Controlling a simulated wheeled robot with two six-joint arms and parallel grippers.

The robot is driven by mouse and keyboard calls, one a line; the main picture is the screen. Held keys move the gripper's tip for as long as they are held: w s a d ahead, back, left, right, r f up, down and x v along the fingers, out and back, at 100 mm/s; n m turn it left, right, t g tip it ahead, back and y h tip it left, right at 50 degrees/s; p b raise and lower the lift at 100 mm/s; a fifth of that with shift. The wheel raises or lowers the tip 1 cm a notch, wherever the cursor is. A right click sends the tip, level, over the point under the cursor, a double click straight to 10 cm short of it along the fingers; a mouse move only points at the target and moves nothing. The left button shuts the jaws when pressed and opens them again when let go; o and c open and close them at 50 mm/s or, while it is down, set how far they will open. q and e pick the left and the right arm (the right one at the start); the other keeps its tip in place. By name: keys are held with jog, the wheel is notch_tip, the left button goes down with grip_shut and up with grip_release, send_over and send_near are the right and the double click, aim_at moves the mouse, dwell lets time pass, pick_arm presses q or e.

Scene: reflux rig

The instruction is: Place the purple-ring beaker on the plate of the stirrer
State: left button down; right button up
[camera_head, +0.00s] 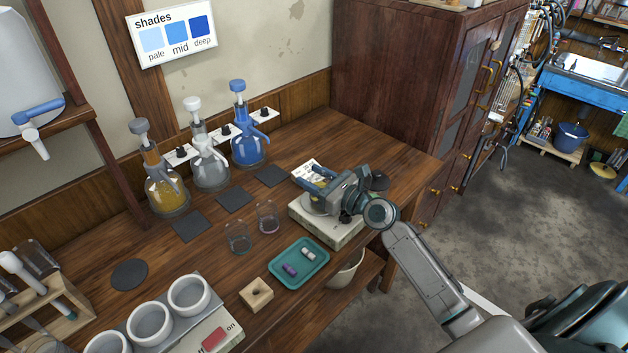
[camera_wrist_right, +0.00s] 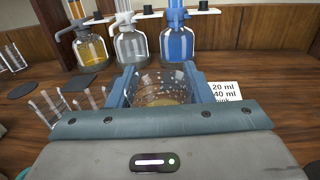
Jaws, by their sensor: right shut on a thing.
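My right gripper (camera_head: 318,184) is over the stirrer (camera_head: 325,228), a pale box with a round plate at the left side of its top. The gripper is shut on a clear glass beaker (camera_wrist_right: 162,85), which stands upright between the blue fingers in the right wrist view. Its ring colour is hidden by the gripper. I cannot tell whether its base touches the plate. Two other clear beakers, a nearer one (camera_head: 238,243) and a farther one (camera_head: 267,217), stand on the table left of the stirrer. My left gripper is not in view.
A teal tray (camera_head: 299,276) with small purple and white pieces lies in front of the stirrer. A wooden block (camera_head: 256,294) is beside it. Yellow (camera_head: 167,192), clear (camera_head: 211,171) and blue (camera_head: 250,150) dispenser bottles stand at the back. A printed card (camera_wrist_right: 225,92) is behind the gripper.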

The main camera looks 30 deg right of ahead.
jog(key=shift+f, duration=0.1)
jog(key=shift+s+f+b, duration=0.2)
jog(key=shift+f+b, duration=0.15)
jog(key=shift+f, duration=0.45)
jog(key=o, duration=1.1)
jog(key=shift+f, duration=0.1)
jog(key=shift+r+p, duration=0.35)
jog(key=shift+r, duration=0.2)
jog(key=b+v, duration=0.1)
jog(key=v, duration=0.9)
jog(key=shift+d+r+b, duration=0.1)
jog(key=shift+d+b, duration=0.1)
jog(key=shift+b, duration=0.15)
jog(key=shift+s+d+r, duration=0.1)
jog(key=shift+s+d, duration=0.05)
jog(key=shift+s, duration=0.2)
jog(key=shift+s+d+r, duration=0.15)
jog(key=shift+s, duration=0.25)
